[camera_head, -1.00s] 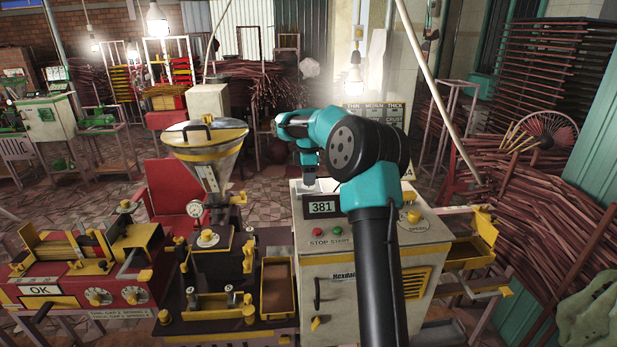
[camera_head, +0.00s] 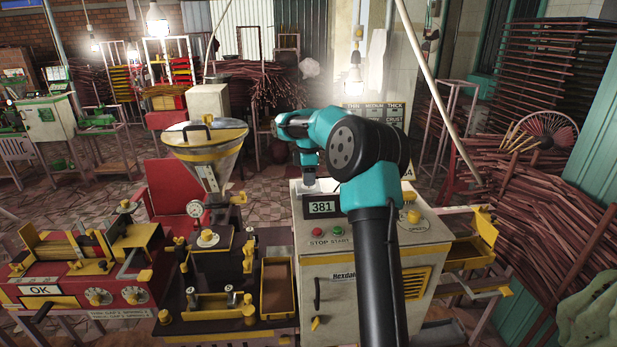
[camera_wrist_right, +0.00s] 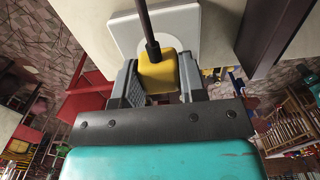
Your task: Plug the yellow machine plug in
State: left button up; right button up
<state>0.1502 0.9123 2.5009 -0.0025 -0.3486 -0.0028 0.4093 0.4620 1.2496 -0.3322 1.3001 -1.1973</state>
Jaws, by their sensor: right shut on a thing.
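The yellow plug (camera_wrist_right: 157,72) with its black cord (camera_wrist_right: 148,25) is between the two grey fingers of my right gripper (camera_wrist_right: 158,84) in the right wrist view. The fingers are shut on it. A white plate (camera_wrist_right: 125,30) with a round face (camera_wrist_right: 183,28) lies just behind the plug. I cannot tell whether the plug touches it or sits in it. In the head view my right gripper (camera_head: 309,184) points down behind the display of the cream machine; the plug is hidden there. My left gripper is not in view.
A dark upright panel (camera_wrist_right: 272,35) is close on the right in the wrist view.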

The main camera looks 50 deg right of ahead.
jog(key=shift+f, duration=0.55)
jog(key=o, duration=1)
jog(key=shift+c, duration=0.2)
notch_tip(320, 180, up, 17)
jog(key=shift+r, duration=0.2)
dwell(0.5)
